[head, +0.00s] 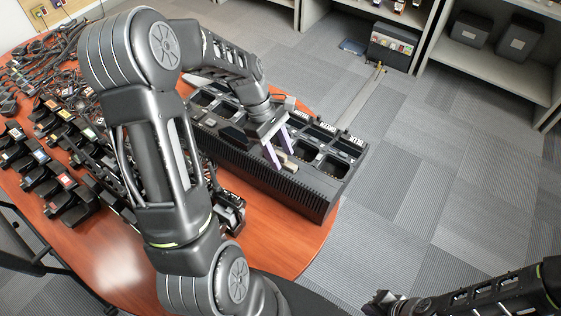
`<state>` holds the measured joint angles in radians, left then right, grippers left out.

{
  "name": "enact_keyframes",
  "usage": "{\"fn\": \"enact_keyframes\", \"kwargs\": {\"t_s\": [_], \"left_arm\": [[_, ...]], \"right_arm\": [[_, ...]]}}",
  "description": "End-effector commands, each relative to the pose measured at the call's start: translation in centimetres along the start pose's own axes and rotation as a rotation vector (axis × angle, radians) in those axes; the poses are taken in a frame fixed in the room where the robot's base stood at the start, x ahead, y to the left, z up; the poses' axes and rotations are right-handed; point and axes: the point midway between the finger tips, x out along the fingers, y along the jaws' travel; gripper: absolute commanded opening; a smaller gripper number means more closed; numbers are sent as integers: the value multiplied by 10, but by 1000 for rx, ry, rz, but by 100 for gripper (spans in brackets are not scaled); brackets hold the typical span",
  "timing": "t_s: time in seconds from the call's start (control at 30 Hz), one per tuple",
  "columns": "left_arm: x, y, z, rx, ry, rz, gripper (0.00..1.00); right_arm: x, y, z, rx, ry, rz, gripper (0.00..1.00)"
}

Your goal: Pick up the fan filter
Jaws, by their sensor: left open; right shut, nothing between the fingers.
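My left gripper (284,160) reaches down over the long black multi-bay charger (225,152) on the table. Its two pale purple fingers are apart. I cannot tell for sure which thing is the fan filter; the tan block is the only small loose-looking piece by the fingers. My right gripper (382,300) is low at the bottom edge, over the floor, away from the table, shut and empty.
The wooden table (290,240) holds several black radios in chargers (55,180) at left and tangled cables (60,60) behind. My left arm hides the table's middle. Shelves with dark bins (470,30) stand at the back right. The grey carpet (440,170) at right is clear.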

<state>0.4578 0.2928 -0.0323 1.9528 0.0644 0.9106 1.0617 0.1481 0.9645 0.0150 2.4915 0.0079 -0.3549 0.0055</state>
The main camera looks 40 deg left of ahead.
Motion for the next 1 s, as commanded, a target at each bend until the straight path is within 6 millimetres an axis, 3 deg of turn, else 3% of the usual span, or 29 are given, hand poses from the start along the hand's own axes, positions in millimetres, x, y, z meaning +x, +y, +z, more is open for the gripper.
{"fn": "enact_keyframes", "kwargs": {"t_s": [0.6, 1.0], "left_arm": [[2, 0, 0, -1, 0, 1, 43], [2, 0, 0, -1, 0, 1, 11]], "right_arm": [[0, 0, 0, 0, 0, 0, 0], [0, 0, 0, 0, 0, 0, 0]]}}
